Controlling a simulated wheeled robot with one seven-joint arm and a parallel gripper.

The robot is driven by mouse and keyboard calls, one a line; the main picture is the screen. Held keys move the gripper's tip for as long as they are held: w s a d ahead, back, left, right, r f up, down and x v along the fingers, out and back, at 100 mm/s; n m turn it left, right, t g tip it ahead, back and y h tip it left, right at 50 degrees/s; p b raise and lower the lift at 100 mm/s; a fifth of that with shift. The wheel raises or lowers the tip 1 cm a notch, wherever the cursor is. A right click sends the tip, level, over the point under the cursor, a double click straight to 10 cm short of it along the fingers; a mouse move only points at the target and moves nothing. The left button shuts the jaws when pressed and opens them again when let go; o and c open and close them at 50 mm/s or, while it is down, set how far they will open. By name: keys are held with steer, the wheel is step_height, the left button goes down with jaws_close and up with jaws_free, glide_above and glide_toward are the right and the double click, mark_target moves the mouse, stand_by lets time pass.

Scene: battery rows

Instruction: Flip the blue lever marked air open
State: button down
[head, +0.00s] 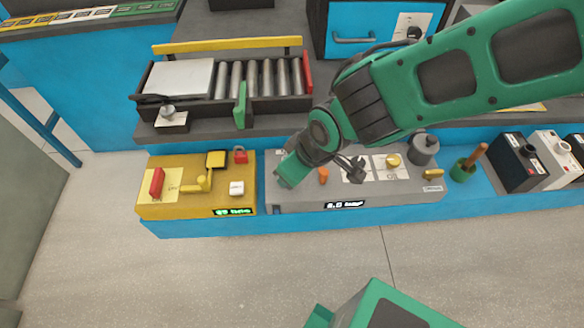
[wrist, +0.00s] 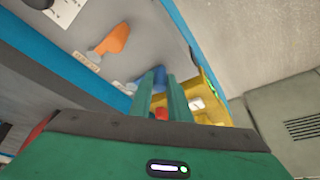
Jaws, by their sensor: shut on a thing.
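The grey panel (head: 300,198) sits on the blue bench and carries an orange lever (head: 323,176), which also shows in the wrist view (wrist: 114,42). A blue lever (wrist: 150,76) shows in the wrist view at the tips of my gripper (wrist: 163,82), mostly hidden by the fingers. Its label cannot be read. My gripper (head: 287,171) reaches down to the left end of the grey panel in the head view and hides the blue lever there. The fingers are shut on the blue lever.
A yellow panel (head: 165,208) with a red lever, a yellow handle and a white switch stands just left. A roller tray (head: 155,105) lies behind. A green cup (head: 461,171) and battery boxes (head: 520,162) are to the right. Floor (head: 250,265) in front is clear.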

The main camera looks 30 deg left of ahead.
stand_by(0.4)
steer(key=c, duration=1.7)
jaws_free()
steer(key=shift+o, duration=0.2)
steer(key=shift+d, duration=0.1)
steer(key=v, duration=1)
steer(key=shift+r, duration=0.35)
steer(key=shift+w+d, duration=0.15)
steer(key=shift+w, duration=0.05)
